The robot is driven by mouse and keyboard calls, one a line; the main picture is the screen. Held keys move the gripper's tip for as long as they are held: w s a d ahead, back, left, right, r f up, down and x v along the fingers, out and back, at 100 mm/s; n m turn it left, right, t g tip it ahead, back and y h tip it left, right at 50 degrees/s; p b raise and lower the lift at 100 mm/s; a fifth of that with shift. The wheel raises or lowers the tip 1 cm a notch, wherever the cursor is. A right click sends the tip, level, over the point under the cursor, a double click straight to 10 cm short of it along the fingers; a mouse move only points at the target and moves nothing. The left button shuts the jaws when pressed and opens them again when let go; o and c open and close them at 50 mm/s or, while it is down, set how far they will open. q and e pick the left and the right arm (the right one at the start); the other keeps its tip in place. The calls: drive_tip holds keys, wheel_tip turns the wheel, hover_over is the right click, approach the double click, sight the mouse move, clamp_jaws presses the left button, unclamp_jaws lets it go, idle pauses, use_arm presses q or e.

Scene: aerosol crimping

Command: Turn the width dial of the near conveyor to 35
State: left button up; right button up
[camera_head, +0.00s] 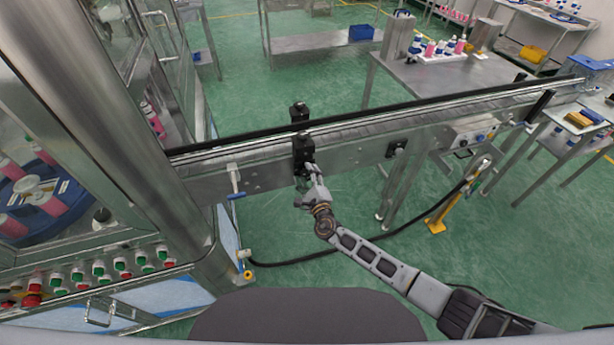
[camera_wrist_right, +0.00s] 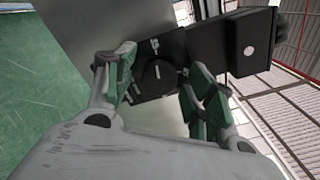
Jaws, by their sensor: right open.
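The near conveyor (camera_head: 350,139) runs across the middle of the head view. A black bracket unit (camera_head: 303,150) is mounted on its front side. My right gripper (camera_head: 311,175) is just below and in front of that unit. In the right wrist view my right gripper (camera_wrist_right: 155,90) is open, with its two green-padded fingers on either side of a round black dial (camera_wrist_right: 158,75). The dial sits on a black housing with small white markings that are too small to read. I cannot tell whether the fingers touch the dial. My left gripper is not in view.
A glass-walled machine with a button panel (camera_head: 90,272) stands at the left. A blue-handled lever (camera_head: 235,185) hangs from the conveyor left of my right gripper. A black knob block (camera_head: 396,148) is to its right. The green floor in front is mostly clear, crossed by a black hose (camera_head: 345,258).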

drive_tip(key=v, duration=1.2)
idle(0.3)
idle(2.1)
